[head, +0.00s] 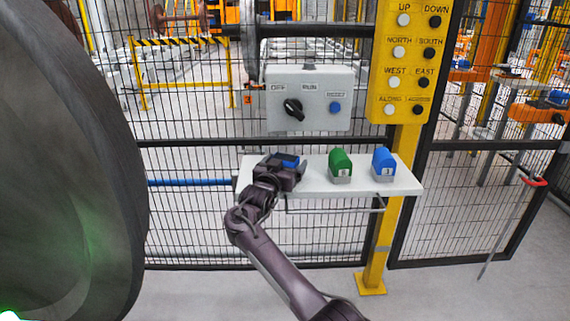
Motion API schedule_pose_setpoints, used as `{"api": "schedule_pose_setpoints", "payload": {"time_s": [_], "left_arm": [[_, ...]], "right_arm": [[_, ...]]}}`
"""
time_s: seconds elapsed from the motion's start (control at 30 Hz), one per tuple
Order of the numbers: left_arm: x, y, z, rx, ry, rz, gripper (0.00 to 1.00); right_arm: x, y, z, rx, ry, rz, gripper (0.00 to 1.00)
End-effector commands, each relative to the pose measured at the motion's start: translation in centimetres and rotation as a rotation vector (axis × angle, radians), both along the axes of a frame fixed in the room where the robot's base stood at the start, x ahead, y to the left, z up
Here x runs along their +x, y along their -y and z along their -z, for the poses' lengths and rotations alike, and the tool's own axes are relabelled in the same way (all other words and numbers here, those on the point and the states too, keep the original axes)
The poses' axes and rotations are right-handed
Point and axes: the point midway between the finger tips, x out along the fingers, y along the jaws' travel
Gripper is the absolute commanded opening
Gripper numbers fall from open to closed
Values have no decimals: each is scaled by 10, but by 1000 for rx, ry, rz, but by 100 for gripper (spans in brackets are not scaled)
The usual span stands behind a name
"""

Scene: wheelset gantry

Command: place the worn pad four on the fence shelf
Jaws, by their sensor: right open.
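The fence shelf (312,176) is a white ledge on the mesh fence. My right gripper (287,166) is over its left end, with its jaws open around a blue pad (288,161). Most of this pad is hidden by the gripper, so I cannot read its number or tell whether the jaws touch it. A green pad (340,161) stands upright mid-shelf, and another blue pad (383,161) stands to its right. Both have grey bases with small labels that are hard to read. My left gripper is not in view.
A grey control box (310,99) with a black knob hangs above the shelf. A yellow button panel (414,62) on a yellow post (384,235) stands at the right. A large dark rounded disc (65,170) fills the left side. Mesh fence is behind.

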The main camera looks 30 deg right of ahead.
Motion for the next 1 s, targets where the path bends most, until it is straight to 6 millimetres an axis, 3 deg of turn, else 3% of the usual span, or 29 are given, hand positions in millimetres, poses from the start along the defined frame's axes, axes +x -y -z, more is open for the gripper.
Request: {"api": "schedule_pose_setpoints", "payload": {"time_s": [0.2, 0.7, 1.0], "left_arm": [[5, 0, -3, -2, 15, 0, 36], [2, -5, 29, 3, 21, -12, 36], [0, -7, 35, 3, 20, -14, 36]], "right_arm": [[0, 0, -4, 0, 0, 0, 89], [-57, -79, -2, 3, 0, -2, 89], [-71, -97, -3, 0, 0, 1, 89]]}}
